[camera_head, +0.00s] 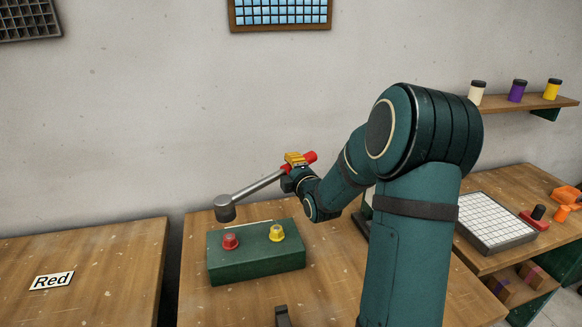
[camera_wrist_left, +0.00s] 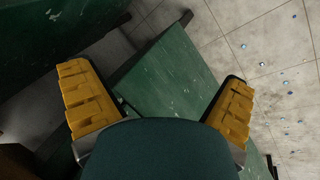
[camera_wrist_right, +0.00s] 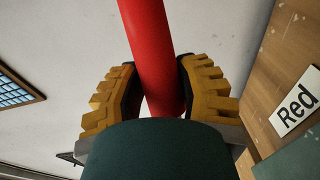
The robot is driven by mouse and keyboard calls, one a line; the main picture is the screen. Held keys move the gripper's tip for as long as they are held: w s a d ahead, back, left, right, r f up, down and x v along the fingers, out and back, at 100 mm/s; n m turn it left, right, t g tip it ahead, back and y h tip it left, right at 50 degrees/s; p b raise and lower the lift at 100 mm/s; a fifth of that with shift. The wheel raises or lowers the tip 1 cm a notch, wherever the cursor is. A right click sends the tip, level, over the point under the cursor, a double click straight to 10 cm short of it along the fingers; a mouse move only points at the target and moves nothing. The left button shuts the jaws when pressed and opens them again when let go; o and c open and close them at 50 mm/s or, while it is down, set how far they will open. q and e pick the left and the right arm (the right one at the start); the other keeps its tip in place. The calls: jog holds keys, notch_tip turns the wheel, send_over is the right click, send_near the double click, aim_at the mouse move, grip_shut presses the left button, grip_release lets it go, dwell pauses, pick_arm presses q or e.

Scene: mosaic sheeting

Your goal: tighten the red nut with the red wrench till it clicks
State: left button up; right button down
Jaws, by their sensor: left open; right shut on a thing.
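The red wrench (camera_head: 256,187) has a red handle, a grey shaft and a round grey socket head. My right gripper (camera_head: 296,160) is shut on the red handle, which also shows between its yellow fingers in the right wrist view (camera_wrist_right: 152,50). The wrench is held in the air, its head low at the left, near the far left corner of the green block. The red nut (camera_head: 230,241) sits on top of the green block (camera_head: 256,265), at its left. The head appears apart from the nut. My left gripper (camera_wrist_left: 160,110) is open and empty, seen only in its wrist view.
A yellow nut (camera_head: 277,233) sits on the block, right of the red one. A "Red" sign (camera_head: 52,281) lies on the left table. A white gridded tray (camera_head: 495,222) is on the right table. Several jars stand on a wall shelf (camera_head: 530,103).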

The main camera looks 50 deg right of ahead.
jog(key=shift+r, duration=0.1)
jog(key=shift+b, duration=0.75)
jog(key=shift+f+b, duration=0.3)
jog(key=shift+b, duration=0.05)
notch_tip(320, 180, down, 5)
jog(key=b, duration=0.3)
jog(key=shift+b, duration=0.3)
jog(key=shift+m, duration=0.3)
jog(key=shift+f, duration=1.7)
